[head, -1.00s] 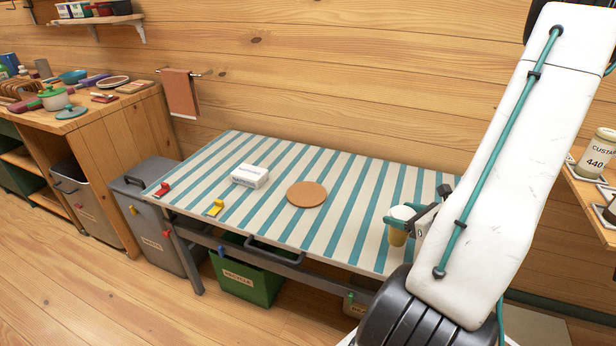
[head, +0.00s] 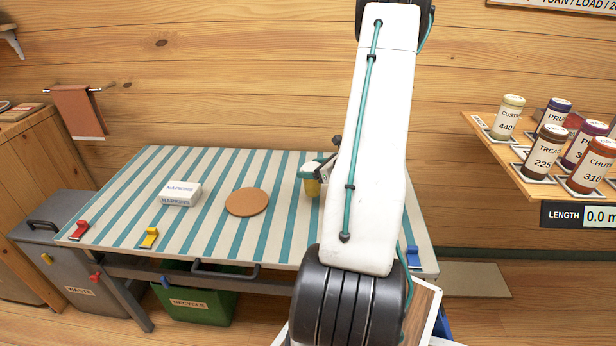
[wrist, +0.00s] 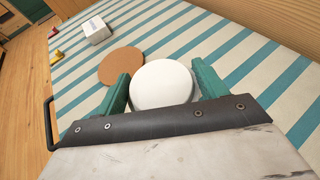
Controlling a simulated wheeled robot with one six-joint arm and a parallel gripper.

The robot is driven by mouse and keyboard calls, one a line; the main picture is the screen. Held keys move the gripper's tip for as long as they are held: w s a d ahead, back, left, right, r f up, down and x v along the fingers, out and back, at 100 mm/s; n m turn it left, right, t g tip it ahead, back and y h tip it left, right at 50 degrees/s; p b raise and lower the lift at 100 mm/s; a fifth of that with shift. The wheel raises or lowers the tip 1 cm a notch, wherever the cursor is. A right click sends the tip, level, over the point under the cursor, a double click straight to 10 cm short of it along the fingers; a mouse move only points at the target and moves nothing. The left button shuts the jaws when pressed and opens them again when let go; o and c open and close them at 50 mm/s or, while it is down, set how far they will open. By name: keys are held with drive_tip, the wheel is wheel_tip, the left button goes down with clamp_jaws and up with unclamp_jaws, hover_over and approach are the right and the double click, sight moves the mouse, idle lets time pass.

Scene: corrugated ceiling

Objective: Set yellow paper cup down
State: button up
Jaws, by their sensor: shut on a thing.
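The yellow paper cup (head: 312,187) with a white lid is partly hidden behind my arm in the head view. Its round white lid (wrist: 161,84) fills the middle of the wrist view. My gripper (wrist: 158,88) is shut on the cup, one green finger on each side. In the head view my gripper (head: 318,170) is over the right part of the striped table (head: 215,235). I cannot tell whether the cup's base touches the table. A round cork mat (head: 247,202) lies on the table to the left of the cup; it also shows in the wrist view (wrist: 121,65).
A white napkin box (head: 181,193) stands left of the mat. Red (head: 79,230) and yellow (head: 149,237) clips sit on the table's front edge. A shelf of labelled jars (head: 545,185) is at the right. The striped top around the mat is clear.

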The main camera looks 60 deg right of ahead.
drive_tip(key=shift+w+d+f, duration=0.15)
drive_tip(key=shift+w+d, duration=0.4)
drive_tip(key=shift+f, duration=1.7)
drive_tip(key=shift+f, duration=0.15)
drive_tip(key=o, duration=1.2)
drive_tip(key=shift+c, duration=0.2)
